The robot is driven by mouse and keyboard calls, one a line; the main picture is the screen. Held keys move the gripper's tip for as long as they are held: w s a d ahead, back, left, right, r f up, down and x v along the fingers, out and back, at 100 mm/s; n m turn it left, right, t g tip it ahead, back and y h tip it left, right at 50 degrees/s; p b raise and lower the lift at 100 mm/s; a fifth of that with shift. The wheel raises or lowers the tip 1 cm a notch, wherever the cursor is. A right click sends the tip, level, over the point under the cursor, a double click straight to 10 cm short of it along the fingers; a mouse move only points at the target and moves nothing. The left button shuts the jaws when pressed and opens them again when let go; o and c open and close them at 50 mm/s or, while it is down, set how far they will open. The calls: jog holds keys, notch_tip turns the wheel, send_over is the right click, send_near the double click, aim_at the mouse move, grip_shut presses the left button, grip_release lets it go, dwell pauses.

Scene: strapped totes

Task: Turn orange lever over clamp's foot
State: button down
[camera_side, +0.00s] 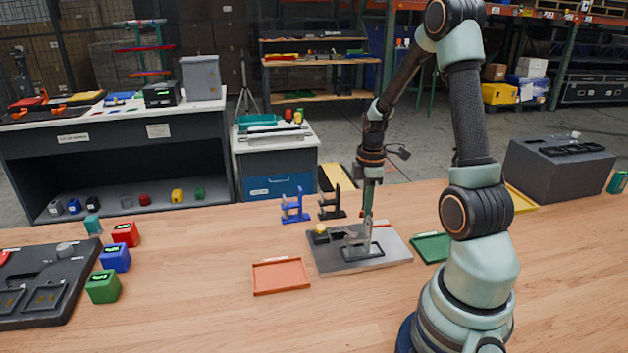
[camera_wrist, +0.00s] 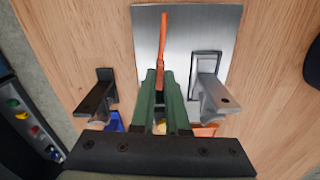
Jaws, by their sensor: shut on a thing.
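The orange lever (camera_wrist: 162,45) shows in the wrist view as a thin bar lying over the metal plate. Its near end runs between the green fingers of my gripper (camera_wrist: 160,95), which is shut on it. In the side view my gripper (camera_side: 368,208) points down over the back of the metal plate (camera_side: 385,262), and the lever is too small to make out clearly. A grey clamp (camera_side: 354,238) stands on the plate; the wrist view shows a grey clamp (camera_wrist: 211,92) right of my fingers. I cannot make out which part is its foot.
A black clamp (camera_side: 331,203) and a blue clamp (camera_side: 294,206) stand behind the plate. An orange tray (camera_side: 280,276) lies left of the plate and a green tray (camera_side: 431,248) right of it. Coloured blocks, one of them blue (camera_side: 115,257), stand at the left.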

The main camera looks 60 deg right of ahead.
jog(key=m, duration=0.8)
jog(key=shift+m, duration=0.4)
jog(key=m, duration=0.3)
jog(key=shift+m, duration=2.3)
jog(key=c, duration=0.9)
grip_release()
notch_tip(320, 180, up, 12)
jog(key=shift+r, duration=0.1)
